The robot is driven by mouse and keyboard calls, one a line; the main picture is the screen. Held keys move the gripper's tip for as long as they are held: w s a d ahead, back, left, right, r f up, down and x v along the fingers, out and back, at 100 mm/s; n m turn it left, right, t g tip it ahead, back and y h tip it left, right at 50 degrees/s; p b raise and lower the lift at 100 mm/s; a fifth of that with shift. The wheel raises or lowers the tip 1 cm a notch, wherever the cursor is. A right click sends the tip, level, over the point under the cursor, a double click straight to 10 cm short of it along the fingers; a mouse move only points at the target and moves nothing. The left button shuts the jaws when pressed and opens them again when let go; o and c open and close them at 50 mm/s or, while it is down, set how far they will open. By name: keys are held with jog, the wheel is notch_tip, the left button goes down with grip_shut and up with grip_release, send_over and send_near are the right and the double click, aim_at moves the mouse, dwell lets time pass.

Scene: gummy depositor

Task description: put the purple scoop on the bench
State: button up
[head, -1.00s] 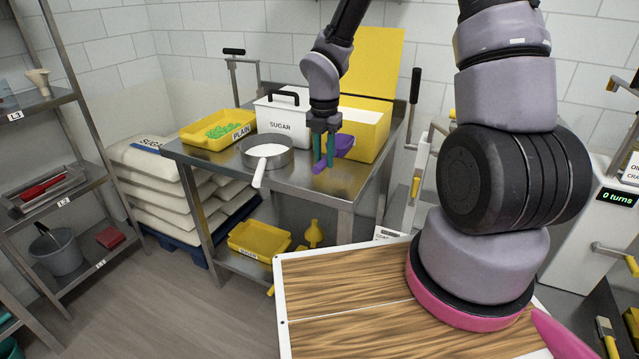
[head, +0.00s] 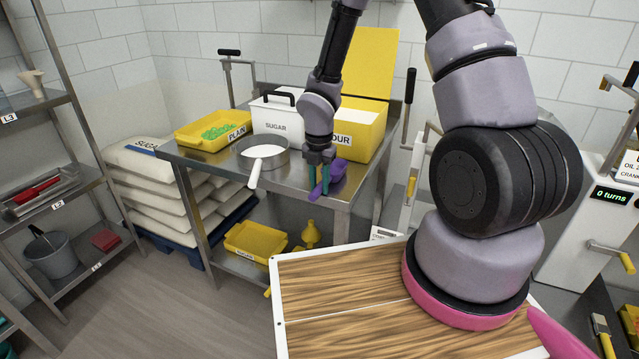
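The purple scoop (head: 339,168) is at my gripper (head: 319,188), over the front right part of the steel bench (head: 215,167). My gripper points down, and its two teal fingers are around the scoop's handle. The handle shows between and just below the fingertips, and the bowl sticks out to the right. The scoop is at or just above the bench top; I cannot tell whether it touches. The fingers hide part of the handle.
A white-handled pan (head: 264,158) stands left of the gripper. Behind are the yellow PLAIN tray (head: 190,142), white SUGAR bin (head: 277,127) and open yellow flour bin (head: 362,130). A wood-topped board (head: 340,285) lies in front. Bare bench shows between pan and scoop.

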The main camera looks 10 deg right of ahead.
jog(key=o, duration=0.3)
jog(key=shift+r, duration=0.15)
jog(key=s+d+r+m+t, duration=0.1)
jog(key=d+r+m, duration=0.15)
jog(key=r, duration=0.75)
jog(key=d+r+m, duration=0.1)
jog(key=r+m, duration=0.3)
jog(key=r, duration=0.5)
jog(key=s+d+r+m+t+y, duration=0.1)
jog(key=s+d+r+m+t, duration=0.2)
jog(key=s+r+m, duration=0.5)
jog(key=s+d+r+m+t+y, duration=0.1)
jog(key=s+d+r+m+t, duration=0.2)
jog(key=s+r+m, duration=0.4)
jog(key=shift+s+d+r+m, duration=0.15)
jog(key=shift+s+r+m, duration=0.25)
jog(key=shift+r+m, duration=4.1)
